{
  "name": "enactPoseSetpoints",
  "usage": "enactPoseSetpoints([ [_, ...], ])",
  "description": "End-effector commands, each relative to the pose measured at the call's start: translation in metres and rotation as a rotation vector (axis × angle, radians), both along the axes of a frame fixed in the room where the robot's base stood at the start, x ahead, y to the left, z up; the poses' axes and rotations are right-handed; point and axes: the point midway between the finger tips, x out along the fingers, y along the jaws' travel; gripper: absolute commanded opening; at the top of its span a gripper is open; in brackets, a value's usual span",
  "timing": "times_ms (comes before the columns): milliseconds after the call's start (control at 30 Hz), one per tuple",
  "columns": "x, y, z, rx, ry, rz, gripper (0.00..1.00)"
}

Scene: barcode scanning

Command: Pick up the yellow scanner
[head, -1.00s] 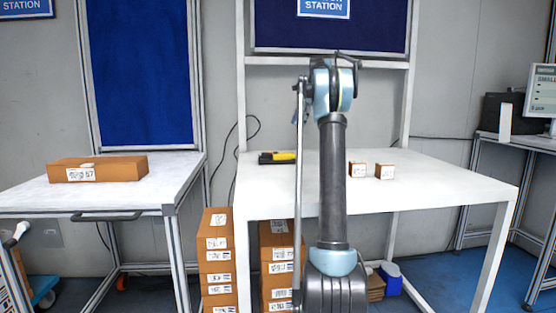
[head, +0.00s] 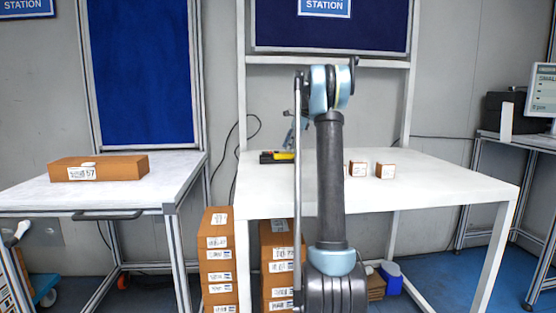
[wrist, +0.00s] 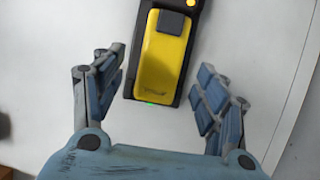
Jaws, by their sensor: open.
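The yellow scanner (wrist: 164,58) lies on the white table in the wrist view, seated in a black holder (wrist: 194,36). In the head view the yellow scanner (head: 284,156) is a small yellow and black shape at the table's back left, partly hidden by my arm. My gripper (wrist: 155,85) is open in the wrist view, one finger to each side of the scanner's near end. The fingers appear apart from it; the height gap cannot be told. In the head view the gripper is mostly hidden behind my arm.
Two small boxes (head: 358,169) (head: 385,171) stand on the white table (head: 430,185) right of my arm. A long brown box (head: 125,167) lies on the left table (head: 80,198). Stacked boxes (head: 218,258) stand below. The table's right side is clear.

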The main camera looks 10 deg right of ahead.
Motion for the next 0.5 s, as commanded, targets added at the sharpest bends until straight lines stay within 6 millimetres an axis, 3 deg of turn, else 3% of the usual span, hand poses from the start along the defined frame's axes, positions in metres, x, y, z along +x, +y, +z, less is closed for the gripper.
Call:
enactPoseSetpoints([
  [200, 0.002, 0.01, -0.024, 0.0, -0.001, 0.002, 0.67],
  [500, 0.002, 0.011, -0.029, 0.0, 0.0, 0.001, 0.67],
])
